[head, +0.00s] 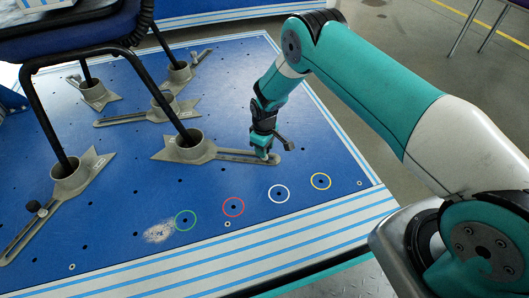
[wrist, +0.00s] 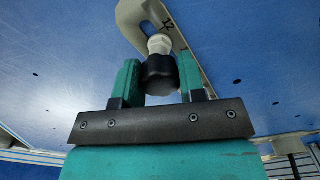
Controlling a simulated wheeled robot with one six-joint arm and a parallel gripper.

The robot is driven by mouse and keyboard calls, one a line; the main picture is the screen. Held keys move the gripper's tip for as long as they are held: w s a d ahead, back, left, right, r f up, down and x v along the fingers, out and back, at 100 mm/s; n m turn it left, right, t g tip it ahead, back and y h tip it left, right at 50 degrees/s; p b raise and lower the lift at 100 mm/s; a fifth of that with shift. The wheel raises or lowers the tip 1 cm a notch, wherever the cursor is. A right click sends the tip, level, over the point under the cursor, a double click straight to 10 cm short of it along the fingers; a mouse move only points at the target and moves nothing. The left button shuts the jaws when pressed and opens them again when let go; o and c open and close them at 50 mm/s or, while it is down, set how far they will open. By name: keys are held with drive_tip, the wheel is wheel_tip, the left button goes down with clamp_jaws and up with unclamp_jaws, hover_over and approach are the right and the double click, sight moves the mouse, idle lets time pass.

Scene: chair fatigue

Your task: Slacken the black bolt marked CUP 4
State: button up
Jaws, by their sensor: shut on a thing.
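My gripper (head: 264,153) is down at the right end of a slotted grey arm (head: 235,155) that reaches out from a grey cup (head: 190,150). In the wrist view my gripper (wrist: 159,80) has its two green fingers on either side of a black bolt head (wrist: 160,76), shut on it. A pale round collar (wrist: 159,44) sits beyond the bolt head, against the slotted arm. In the head view the bolt is hidden by my gripper.
A chair with a blue seat (head: 70,38) stands with black legs in several grey cups on the blue plate (head: 130,200). Another black knob (head: 34,206) sits on the left slotted arm. Coloured rings, including a white one (head: 279,193), mark holes in the clear front area.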

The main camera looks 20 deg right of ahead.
drive_tip(key=o, duration=0.9)
drive_tip(key=m, duration=0.3)
drive_tip(key=shift+m, duration=0.3)
drive_tip(key=shift+m, duration=0.3)
drive_tip(key=m, duration=0.3)
drive_tip(key=shift+m, duration=0.4)
drive_tip(key=m, duration=0.4)
drive_tip(key=shift+p, duration=0.35)
